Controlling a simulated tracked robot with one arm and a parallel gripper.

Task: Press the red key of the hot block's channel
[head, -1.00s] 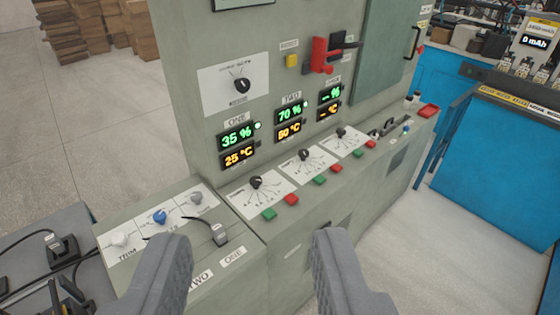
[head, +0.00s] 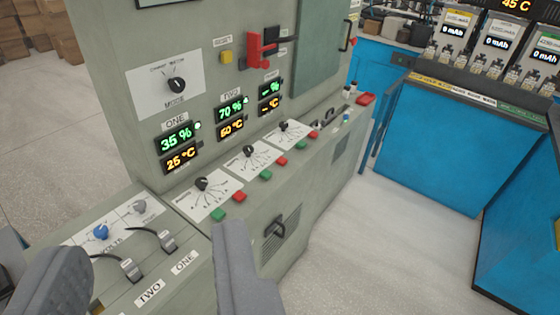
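The grey charger cabinet (head: 110,80) has three channel displays. Display ONE (head: 178,148) reads 35 % and 25 °C. Display TWO (head: 231,118) reads 70 % and about 50 °C, the higher temperature. The third display (head: 270,97) shows dashes. On the sloped ledge, each channel has a dial, a green key and a red key. Channel one's red key (head: 239,197) is nearest, channel two's red key (head: 282,161) is in the middle, and the third red key (head: 314,135) is farthest. My gripper (head: 150,238) is open and empty, in front of the ledge and apart from the keys.
Two cables with plugs labelled TWO (head: 130,268) and ONE (head: 166,240) lie on the left ledge. A red lever switch (head: 258,50) is on the panel. A blue bench (head: 440,145) stands to the right. The pale floor (head: 370,240) between is clear.

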